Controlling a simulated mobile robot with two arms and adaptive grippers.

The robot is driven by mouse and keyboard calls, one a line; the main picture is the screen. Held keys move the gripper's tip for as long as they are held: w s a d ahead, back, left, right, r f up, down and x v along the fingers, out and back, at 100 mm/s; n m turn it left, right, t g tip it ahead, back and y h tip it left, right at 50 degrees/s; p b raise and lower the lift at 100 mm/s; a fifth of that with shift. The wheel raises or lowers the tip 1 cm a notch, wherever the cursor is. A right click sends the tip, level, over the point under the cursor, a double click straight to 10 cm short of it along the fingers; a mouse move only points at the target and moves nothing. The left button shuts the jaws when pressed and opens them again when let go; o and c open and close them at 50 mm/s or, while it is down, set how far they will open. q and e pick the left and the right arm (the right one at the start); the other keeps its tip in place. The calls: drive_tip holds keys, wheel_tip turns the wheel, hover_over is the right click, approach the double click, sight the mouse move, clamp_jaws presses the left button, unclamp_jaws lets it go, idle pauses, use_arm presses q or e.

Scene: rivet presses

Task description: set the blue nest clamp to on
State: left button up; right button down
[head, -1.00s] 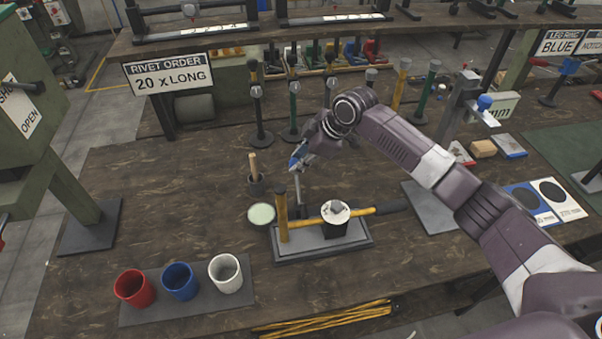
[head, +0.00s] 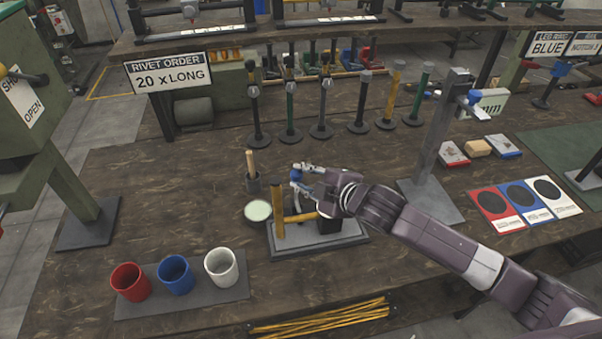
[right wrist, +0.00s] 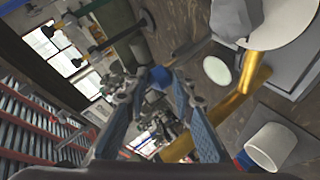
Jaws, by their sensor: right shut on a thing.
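The nest fixture is a grey base plate (head: 290,250) with a yellow upright post (head: 278,212) and a yellow horizontal bar (head: 300,217). The blue clamp knob (head: 296,175) is just right of the post top. My right gripper (head: 297,177) is shut on this knob, reaching in from the right. In the right wrist view the blue knob (right wrist: 160,77) lies between the fingertips. My arm and gripper hide the white-topped block and part of the clamp lever, so the lever's setting is hard to tell. My left gripper is not in view.
Red (head: 130,282), blue (head: 175,275) and white (head: 221,267) cups stand front left. A grey stand (head: 440,150) rises to the right.

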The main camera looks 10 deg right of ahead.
drive_tip(key=shift+s+f, duration=0.65)
drive_tip(key=shift+s, duration=0.05)
drive_tip(key=c, duration=1.6)
unclamp_jaws()
drive_tip(key=shift+w+a, duration=0.1)
drive_tip(key=shift+w, duration=0.05)
drive_tip(key=shift+w+r, duration=0.1)
drive_tip(key=shift+w, duration=0.05)
drive_tip(key=v, duration=1.2)
